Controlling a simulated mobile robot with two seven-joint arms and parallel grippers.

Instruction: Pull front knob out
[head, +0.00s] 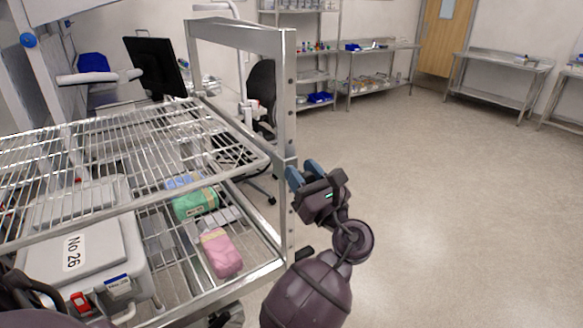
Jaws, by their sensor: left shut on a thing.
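The cart's wire shelf (130,140) is left of the post. Below lie a grey box labelled No 26 (75,250), a green pack (195,204) and a pink pack (221,252). An office chair (262,90) stands behind. The floor right is clear.

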